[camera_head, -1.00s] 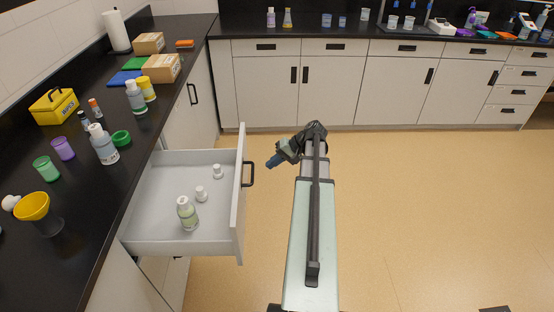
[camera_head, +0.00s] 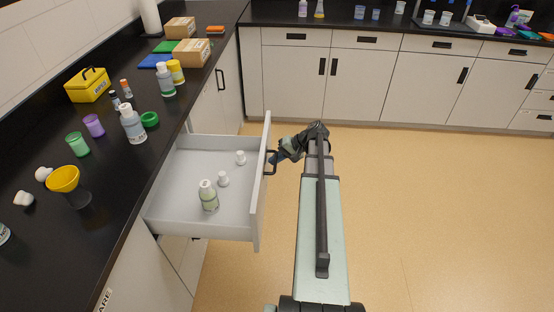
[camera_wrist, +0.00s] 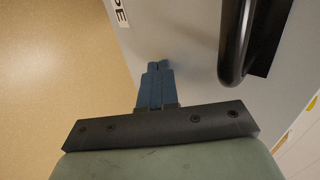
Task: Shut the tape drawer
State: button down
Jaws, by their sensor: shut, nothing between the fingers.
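The tape drawer (camera_head: 203,230) is pulled well out from under the left counter. Its front panel (camera_head: 262,190) stands on the right with a black bar handle (camera_head: 270,162). Inside are a pale green bottle and two small white items. My gripper (camera_head: 277,160) is at the drawer front beside the handle. In the wrist view my gripper (camera_wrist: 158,66) is shut and empty, its blue fingertips close to the grey front panel (camera_wrist: 185,35). The black handle (camera_wrist: 235,40) is to the right of the fingers. I cannot tell whether the tips touch the panel.
The black counter (camera_head: 115,215) carries bottles, a yellow case (camera_head: 88,86), boxes (camera_head: 191,52) and a yellow funnel (camera_head: 63,178). A row of cabinets (camera_head: 350,80) lines the back wall. The tan floor (camera_head: 440,200) to the right is clear.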

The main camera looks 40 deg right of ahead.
jog(key=w+a, duration=2.5)
jog(key=shift+w+a, duration=0.2)
dwell(0.4)
